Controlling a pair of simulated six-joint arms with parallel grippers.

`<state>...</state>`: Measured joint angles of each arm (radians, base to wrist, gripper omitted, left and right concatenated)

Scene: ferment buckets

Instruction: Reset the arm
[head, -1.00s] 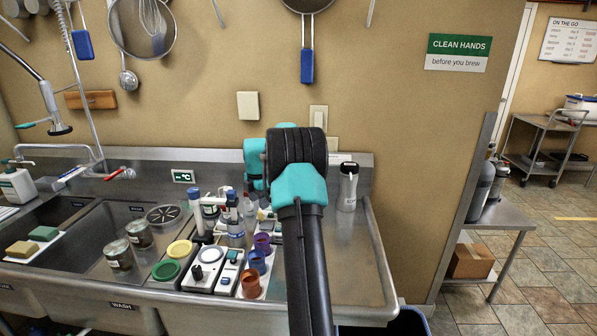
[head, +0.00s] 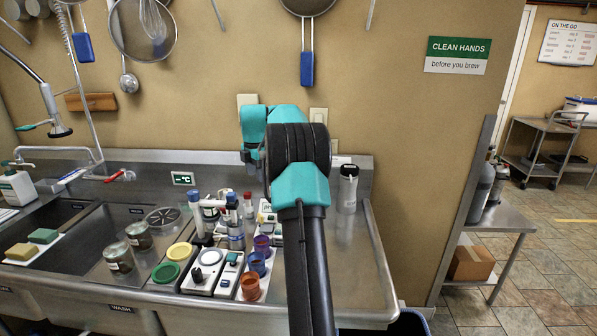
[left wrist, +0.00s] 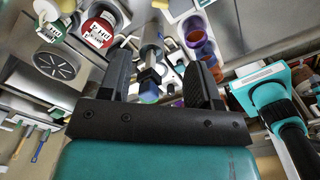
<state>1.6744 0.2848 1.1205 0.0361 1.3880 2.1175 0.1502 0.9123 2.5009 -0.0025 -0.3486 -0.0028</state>
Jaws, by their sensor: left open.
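My left arm rises from the bottom middle of the head view, with teal and black joints, and bends over the steel counter. My left gripper (head: 249,158) shows small and dark below the teal link, partly hidden by the arm, above the items at the back of the counter. In the left wrist view my left gripper (left wrist: 163,78) has its two black fingers apart with nothing held. A blue-capped tube (left wrist: 150,84) shows beyond and between the fingers, apart from them. My right gripper is in neither view.
Capped tubes (head: 194,212), a purple cup (head: 262,243), an orange cup (head: 250,287) and white control boxes (head: 205,271) crowd the counter below. The counter's right part (head: 352,260) is bare.

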